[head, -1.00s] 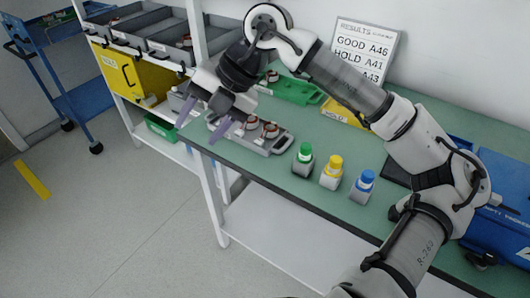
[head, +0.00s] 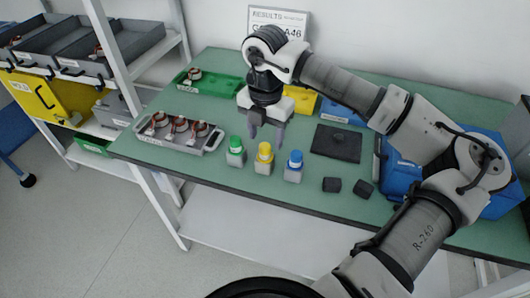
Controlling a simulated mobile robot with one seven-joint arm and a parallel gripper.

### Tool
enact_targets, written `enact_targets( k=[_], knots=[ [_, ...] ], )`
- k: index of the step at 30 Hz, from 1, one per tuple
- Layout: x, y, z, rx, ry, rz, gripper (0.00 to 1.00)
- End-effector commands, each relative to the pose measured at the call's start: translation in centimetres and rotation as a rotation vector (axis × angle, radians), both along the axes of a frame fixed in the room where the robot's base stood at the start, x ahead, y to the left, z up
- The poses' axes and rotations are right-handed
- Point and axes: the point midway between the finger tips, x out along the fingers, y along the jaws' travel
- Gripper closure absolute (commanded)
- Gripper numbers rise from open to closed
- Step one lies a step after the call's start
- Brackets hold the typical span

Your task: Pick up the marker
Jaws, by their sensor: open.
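Three capped pieces stand upright in grey blocks near the table's front edge: a green one (head: 235,145), a yellow one (head: 265,153) and a blue one (head: 295,160). They may be markers; their small size leaves this unsure. My gripper (head: 266,134) points down, with its purple-grey fingers open and empty. In the picture its fingertips lie just above the yellow cap, apparently a little behind it. I cannot tell the exact height gap.
A grey tray (head: 204,146) with several copper-wound rings is left of the capped pieces. A green tray (head: 226,86), a yellow tray (head: 303,104) and a results board (head: 293,18) are behind. A black mat (head: 320,145), two dark blocks (head: 331,185) and a blue case (head: 487,205) lie right.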

Motion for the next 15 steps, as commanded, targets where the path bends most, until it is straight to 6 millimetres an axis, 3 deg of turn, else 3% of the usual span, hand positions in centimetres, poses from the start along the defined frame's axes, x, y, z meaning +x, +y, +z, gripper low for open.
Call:
enact_targets(
  k=[15],
  knots=[
    [0.5,0.2,-5.3,0.001,0.000,0.002,0.48]
  ],
)
